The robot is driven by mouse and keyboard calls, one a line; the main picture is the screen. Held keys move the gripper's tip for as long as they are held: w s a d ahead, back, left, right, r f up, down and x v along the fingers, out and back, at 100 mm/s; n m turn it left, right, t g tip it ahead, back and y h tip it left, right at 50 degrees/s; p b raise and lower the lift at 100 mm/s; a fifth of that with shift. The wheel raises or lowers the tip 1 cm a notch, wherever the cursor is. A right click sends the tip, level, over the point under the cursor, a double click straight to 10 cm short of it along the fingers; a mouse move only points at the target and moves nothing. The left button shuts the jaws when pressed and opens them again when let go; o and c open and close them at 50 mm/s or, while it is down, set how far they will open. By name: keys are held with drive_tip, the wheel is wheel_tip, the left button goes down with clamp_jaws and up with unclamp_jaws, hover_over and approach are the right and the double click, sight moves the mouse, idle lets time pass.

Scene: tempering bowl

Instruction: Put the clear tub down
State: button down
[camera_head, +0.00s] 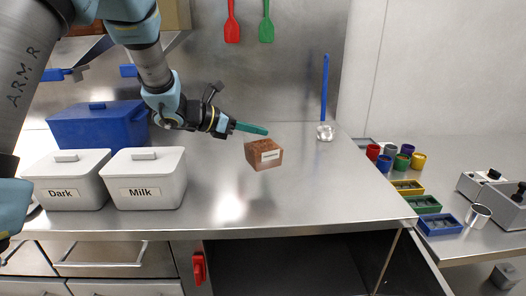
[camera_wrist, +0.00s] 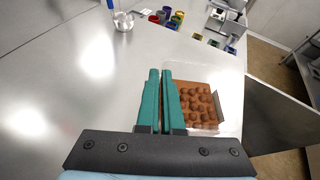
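The clear tub (camera_head: 263,154) holds brown round pieces and bears a white label; it looks slightly tilted and hangs above the steel counter. In the wrist view, the tub (camera_wrist: 200,103) shows from above, with its round pieces and clear rim. My gripper (camera_head: 266,130) has green fingers that are close together at the tub's upper left edge.
The counter (camera_head: 225,208) is bare below and around the tub. White bins marked Dark (camera_head: 68,190) and Milk (camera_head: 146,190) and a blue box (camera_head: 95,127) stand left. A blue-handled tool in a small clear vessel (camera_head: 325,133) stands behind right. Coloured cups (camera_head: 402,162) and trays stand farther right.

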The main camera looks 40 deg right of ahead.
drive_tip(key=shift+f+p, duration=0.75)
drive_tip(key=shift+f, duration=2.45)
drive_tip(key=shift+f, duration=0.15)
drive_tip(key=c, duration=1.1)
unclamp_jaws()
drive_tip(key=shift+r, duration=0.2)
drive_tip(key=shift+w+a, duration=0.15)
drive_tip(key=shift+a, duration=0.2)
drive_tip(key=b+v, duration=0.3)
drive_tip(key=v, duration=0.8)
drive_tip(key=shift+a+r, duration=0.1)
drive_tip(key=shift+a, duration=0.05)
